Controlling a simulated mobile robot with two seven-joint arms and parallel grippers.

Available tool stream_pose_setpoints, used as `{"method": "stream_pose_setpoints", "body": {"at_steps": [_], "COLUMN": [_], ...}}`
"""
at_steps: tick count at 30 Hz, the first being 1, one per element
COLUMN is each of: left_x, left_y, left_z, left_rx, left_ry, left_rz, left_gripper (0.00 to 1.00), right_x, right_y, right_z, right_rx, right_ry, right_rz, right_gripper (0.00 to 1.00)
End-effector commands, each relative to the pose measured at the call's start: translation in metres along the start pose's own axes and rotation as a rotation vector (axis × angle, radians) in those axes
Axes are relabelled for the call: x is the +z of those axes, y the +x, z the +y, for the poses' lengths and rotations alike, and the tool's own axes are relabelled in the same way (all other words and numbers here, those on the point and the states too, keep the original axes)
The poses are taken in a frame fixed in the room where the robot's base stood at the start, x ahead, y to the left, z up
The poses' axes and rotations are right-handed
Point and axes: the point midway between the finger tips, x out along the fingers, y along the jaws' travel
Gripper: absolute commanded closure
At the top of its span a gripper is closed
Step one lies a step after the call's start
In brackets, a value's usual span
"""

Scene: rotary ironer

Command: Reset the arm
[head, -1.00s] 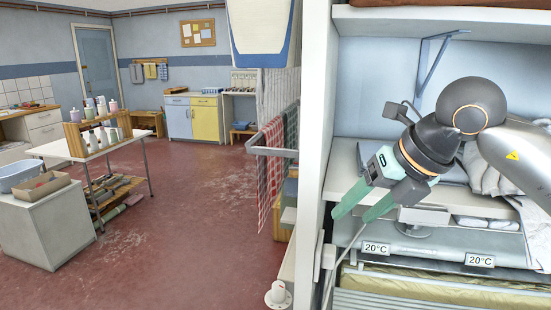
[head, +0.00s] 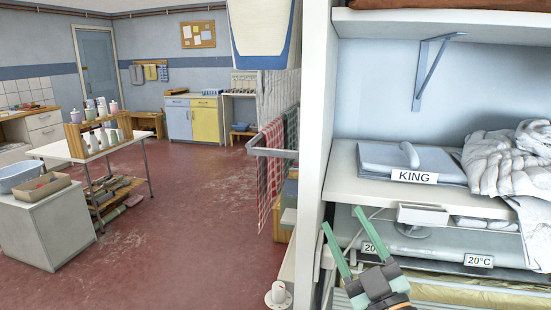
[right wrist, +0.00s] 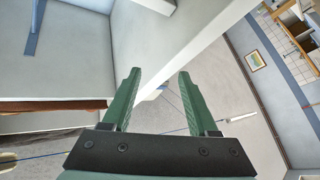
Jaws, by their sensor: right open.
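My right gripper (head: 350,247) is low in the head view, in front of the shelf unit, with its green fingers pointing up and to the left. The fingers are apart with nothing between them. In the right wrist view the gripper (right wrist: 157,82) also shows two spread green fingers, empty, in front of a pale upright panel. My left gripper is not in view.
A shelf (head: 345,190) holds a folded pack labelled KING (head: 400,160) and a crumpled white cloth (head: 500,165). Below are rolls with 20°C labels (head: 479,260). A white upright panel (head: 315,120) borders the left. Open red floor (head: 190,220) lies further left.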

Motion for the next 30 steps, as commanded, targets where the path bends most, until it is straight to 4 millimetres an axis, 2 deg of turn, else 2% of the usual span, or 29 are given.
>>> {"method": "stream_pose_setpoints", "body": {"at_steps": [1,3,5,6,10,12,16,24,26,30], "left_x": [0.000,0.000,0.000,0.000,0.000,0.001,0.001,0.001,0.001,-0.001], "left_y": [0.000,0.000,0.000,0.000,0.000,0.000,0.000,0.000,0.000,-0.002], "left_z": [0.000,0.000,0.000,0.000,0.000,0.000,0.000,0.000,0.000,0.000], "left_rx": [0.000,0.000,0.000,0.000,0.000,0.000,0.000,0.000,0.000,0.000], "left_ry": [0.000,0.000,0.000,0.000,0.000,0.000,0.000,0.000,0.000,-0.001], "left_rz": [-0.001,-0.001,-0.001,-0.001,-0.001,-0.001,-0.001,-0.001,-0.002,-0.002], "left_gripper": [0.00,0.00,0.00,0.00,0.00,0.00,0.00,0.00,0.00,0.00], "right_x": [0.038,0.083,0.117,0.138,0.186,0.200,0.210,0.204,0.199,0.216], "right_y": [-0.019,-0.048,-0.078,-0.101,-0.180,-0.219,-0.279,-0.376,-0.396,-0.384], "right_z": [-0.002,-0.005,-0.012,-0.018,-0.041,-0.052,-0.069,-0.093,-0.097,-0.108], "right_rx": [0.015,0.024,0.020,0.011,-0.041,-0.076,-0.141,-0.276,-0.308,-0.300], "right_ry": [0.057,0.116,0.161,0.188,0.265,0.297,0.342,0.412,0.427,0.435], "right_rz": [-0.156,-0.356,-0.522,-0.630,-0.957,-1.098,-1.302,-1.611,-1.673,-1.602], "right_gripper": [0.40,0.40,0.40,0.40,0.40,0.40,0.40,0.40,0.40,0.40]}}
